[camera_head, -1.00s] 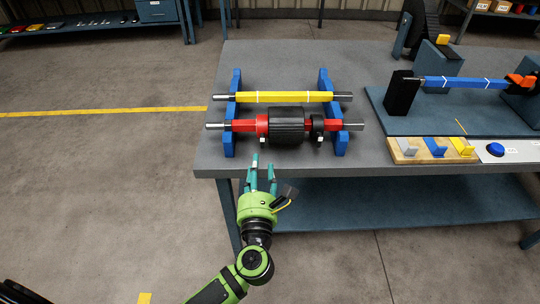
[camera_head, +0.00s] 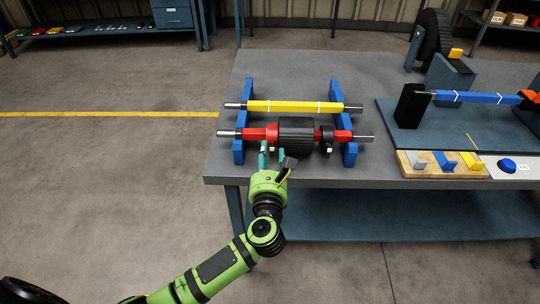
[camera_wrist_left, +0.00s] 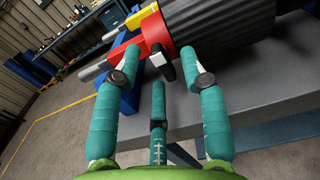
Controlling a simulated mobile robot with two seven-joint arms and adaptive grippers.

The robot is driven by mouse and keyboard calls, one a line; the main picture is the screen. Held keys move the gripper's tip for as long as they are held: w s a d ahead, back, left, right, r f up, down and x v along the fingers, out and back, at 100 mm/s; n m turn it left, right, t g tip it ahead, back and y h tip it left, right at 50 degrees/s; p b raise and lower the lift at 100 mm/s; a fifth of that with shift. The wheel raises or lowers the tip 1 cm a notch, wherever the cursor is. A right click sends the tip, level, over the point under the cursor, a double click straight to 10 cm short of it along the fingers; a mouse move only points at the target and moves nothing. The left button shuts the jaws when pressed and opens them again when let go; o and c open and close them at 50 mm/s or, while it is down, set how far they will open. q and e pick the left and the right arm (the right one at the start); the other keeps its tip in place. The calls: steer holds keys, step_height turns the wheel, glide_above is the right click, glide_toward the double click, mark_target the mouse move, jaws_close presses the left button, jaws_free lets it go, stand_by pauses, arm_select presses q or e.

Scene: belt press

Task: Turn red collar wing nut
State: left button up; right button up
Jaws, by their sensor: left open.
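The red shaft with its red collar (camera_head: 272,134) rests across blue stands (camera_head: 239,150), beside a ribbed black roller (camera_head: 296,134). The red collar (camera_wrist_left: 155,28) shows large in the left wrist view. A small wing nut (camera_wrist_left: 160,62), dark with a pale face, hangs at its underside. My left gripper (camera_head: 273,156) is at the near side of the shaft, just below the collar. In the left wrist view its teal fingers (camera_wrist_left: 160,78) are spread, with the wing nut between and beyond their tips. No grip on it shows. My right gripper is not in view.
A yellow shaft (camera_head: 290,107) lies parallel behind the red one. A black collar (camera_head: 327,138) sits right of the roller. A wooden board with hooks (camera_head: 440,171) and a blue button (camera_head: 507,164) are at the right. The grey table top (camera_head: 372,165) is clear between.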

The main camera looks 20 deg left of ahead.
arm_select(q)
jaws_close()
steer(key=m+p, duration=0.1)
steer(key=p, duration=0.1)
steer(key=m+p, duration=0.1)
steer(key=m, duration=0.1)
steer(key=shift+r+p, duration=0.25)
steer(key=shift+p, duration=0.1)
steer(key=m+p, duration=0.4)
steer(key=m, duration=0.1)
steer(key=shift+m, duration=0.4)
steer(key=m+p, duration=0.1)
steer(key=m, duration=0.1)
steer(key=m+p, duration=0.2)
steer(key=shift+d+m, duration=0.2)
steer(key=shift+m, duration=0.1)
steer(key=shift+d+m+p, duration=0.2)
steer(key=shift+m+p, duration=1.15)
steer(key=shift+m, duration=0.95)
